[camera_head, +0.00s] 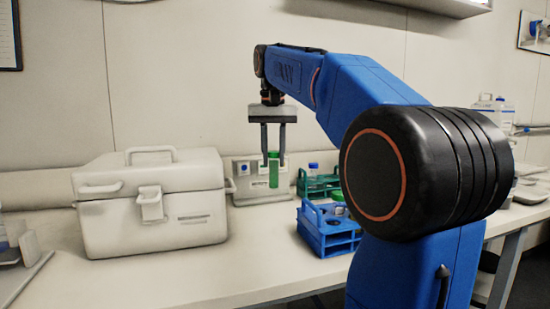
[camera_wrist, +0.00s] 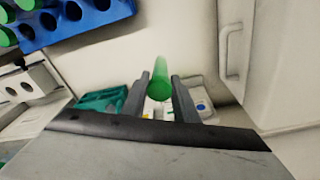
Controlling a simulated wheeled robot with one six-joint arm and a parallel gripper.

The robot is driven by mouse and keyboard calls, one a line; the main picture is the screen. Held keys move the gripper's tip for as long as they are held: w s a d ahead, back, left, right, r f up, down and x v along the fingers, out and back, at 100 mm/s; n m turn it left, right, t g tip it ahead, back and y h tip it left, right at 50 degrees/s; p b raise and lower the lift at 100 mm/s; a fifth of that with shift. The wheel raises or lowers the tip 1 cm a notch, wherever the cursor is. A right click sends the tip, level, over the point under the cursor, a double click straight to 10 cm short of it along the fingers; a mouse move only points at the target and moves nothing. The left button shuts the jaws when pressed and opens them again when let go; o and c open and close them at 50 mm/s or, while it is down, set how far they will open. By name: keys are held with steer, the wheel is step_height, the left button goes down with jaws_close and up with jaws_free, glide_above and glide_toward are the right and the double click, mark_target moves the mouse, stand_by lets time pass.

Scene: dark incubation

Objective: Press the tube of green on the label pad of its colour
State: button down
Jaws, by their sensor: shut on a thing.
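My gripper (camera_head: 273,156) is shut on a green tube (camera_head: 274,171), held upright with its lower part below the fingertips. In the wrist view the green tube (camera_wrist: 160,81) lies between the two fingers (camera_wrist: 159,80). A pale label stand (camera_head: 249,192) is behind the tube in the head view, against the wall. A blue mark shows on its left face. The tube covers part of the stand, and I cannot tell whether it touches it. The wrist view shows the pale stand (camera_wrist: 208,93) beyond the fingers, partly hidden. I cannot make out the green pad clearly.
A large white case (camera_head: 152,208) stands left of the stand. A blue rack (camera_head: 325,240) is at the right front, with a teal rack (camera_head: 318,186) behind it. The bench in front of the stand is clear.

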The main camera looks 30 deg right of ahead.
steer(key=w+d, duration=0.2)
steer(key=w, duration=0.6)
steer(key=shift+w+d, duration=0.25)
steer(key=shift+w, duration=0.15)
steer(key=shift+w+d, duration=0.1)
steer(key=shift+w, duration=0.4)
stand_by(1.2)
steer(key=shift+s, duration=0.1)
steer(key=s+a, duration=0.2)
steer(key=s, duration=0.4)
steer(key=shift+s, duration=0.3)
stand_by(0.8)
stand_by(0.4)
